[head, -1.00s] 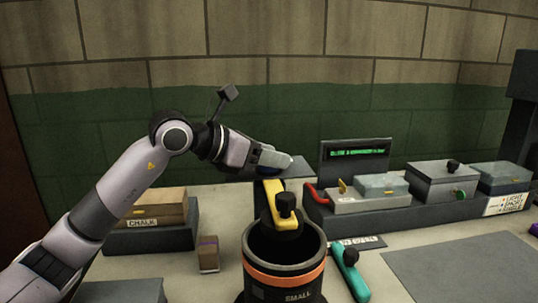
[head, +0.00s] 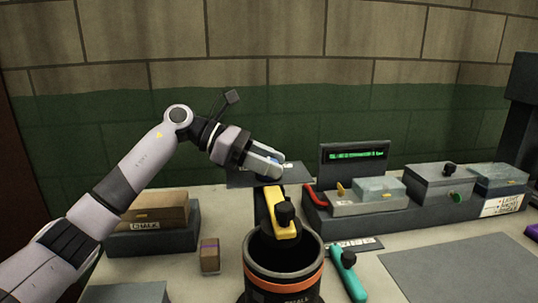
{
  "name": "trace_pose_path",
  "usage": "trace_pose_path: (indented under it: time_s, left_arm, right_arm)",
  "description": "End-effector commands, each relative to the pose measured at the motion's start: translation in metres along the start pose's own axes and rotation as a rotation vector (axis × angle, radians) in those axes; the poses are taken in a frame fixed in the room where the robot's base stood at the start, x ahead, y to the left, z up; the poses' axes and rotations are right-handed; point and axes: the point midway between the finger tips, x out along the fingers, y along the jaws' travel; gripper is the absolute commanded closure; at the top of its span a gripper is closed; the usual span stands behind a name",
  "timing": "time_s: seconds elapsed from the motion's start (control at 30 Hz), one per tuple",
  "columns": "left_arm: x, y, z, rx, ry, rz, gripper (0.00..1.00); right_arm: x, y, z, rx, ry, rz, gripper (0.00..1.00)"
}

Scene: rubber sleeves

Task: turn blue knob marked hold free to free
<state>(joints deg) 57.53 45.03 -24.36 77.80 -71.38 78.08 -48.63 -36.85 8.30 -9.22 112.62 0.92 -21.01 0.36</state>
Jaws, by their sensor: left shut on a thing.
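My left gripper (head: 270,166) reaches in from the left and points right and down, above the far end of the yellow bar. Its fingers are shut on the blue knob (head: 277,160), of which only a small blue part shows between and behind them. A dark flat plate (head: 240,179) lies behind and beneath the fingers. The knob's hold and free markings cannot be read, and its turn position is hidden. My right gripper is not in view.
A black cylinder with an orange band (head: 285,285) and a yellow bar with a black knob (head: 279,212) stand just in front. A chalk box (head: 152,212) is at left. A console with a green display (head: 356,156) and several boxes is at right, near a teal-handled tool (head: 348,275).

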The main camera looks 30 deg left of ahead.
Motion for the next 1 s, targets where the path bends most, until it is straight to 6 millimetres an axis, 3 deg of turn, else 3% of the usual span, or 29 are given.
trace_pose_path:
  time_s: [0.5, 1.0]
  left_arm:
    - [-0.0005, 0.0004, 0.0017, 0.125, 0.001, -0.294, 0.85]
    - [-0.0002, -0.0001, -0.0005, 0.156, 0.004, -0.37, 0.85]
  right_arm:
    - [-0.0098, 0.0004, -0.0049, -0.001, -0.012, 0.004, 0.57]
    - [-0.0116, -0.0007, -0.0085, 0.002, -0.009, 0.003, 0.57]
